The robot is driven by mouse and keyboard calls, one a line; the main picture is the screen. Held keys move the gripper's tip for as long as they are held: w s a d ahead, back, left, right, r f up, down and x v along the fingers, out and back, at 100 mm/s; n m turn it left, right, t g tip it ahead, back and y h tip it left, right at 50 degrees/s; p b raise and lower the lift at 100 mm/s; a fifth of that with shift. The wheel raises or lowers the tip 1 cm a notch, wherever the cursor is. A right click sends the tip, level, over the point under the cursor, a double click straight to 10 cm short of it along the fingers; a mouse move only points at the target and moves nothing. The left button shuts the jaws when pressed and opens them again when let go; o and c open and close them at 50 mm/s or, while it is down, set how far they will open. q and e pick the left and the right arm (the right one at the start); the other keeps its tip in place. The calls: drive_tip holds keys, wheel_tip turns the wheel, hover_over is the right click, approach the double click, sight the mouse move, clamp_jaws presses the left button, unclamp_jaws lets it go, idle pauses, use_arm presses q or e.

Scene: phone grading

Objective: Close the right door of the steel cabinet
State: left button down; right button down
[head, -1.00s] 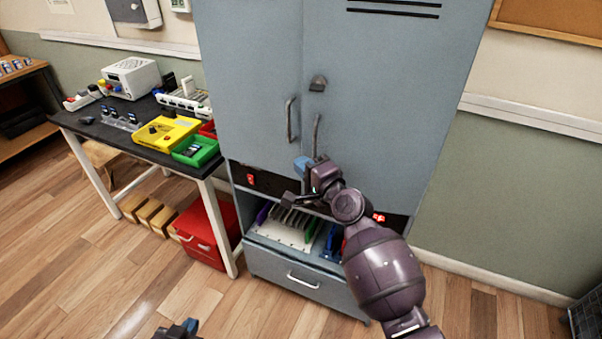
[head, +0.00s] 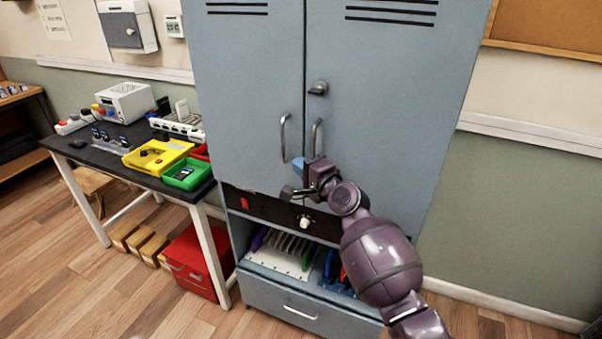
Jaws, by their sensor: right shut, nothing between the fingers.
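The steel cabinet is blue-grey and fills the middle of the head view. Its right door (head: 390,100) appears flush with the left door (head: 245,90), with only a thin seam between them. The right door's handle (head: 316,137) is a vertical bar next to the seam, and a dark latch (head: 318,88) sits above it. My right gripper (head: 300,172) is shut and empty at the lower edge of the doors, just below the handles. Whether it touches the door, I cannot tell. My left gripper is out of view.
Below the doors are a dark panel with a red switch (head: 244,203) and a white knob (head: 305,222), an open rack bay and a drawer (head: 300,309). At left stands a black-topped table (head: 88,152) with yellow and green trays. A red box (head: 190,262) is under it.

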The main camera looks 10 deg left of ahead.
drive_tip(key=shift+w, duration=0.1)
idle(0.4)
drive_tip(key=shift+d, duration=0.1)
drive_tip(key=p+v, duration=0.1)
drive_tip(key=v, duration=0.9)
drive_tip(key=shift+s+d, duration=0.25)
drive_tip(key=shift+s, duration=0.05)
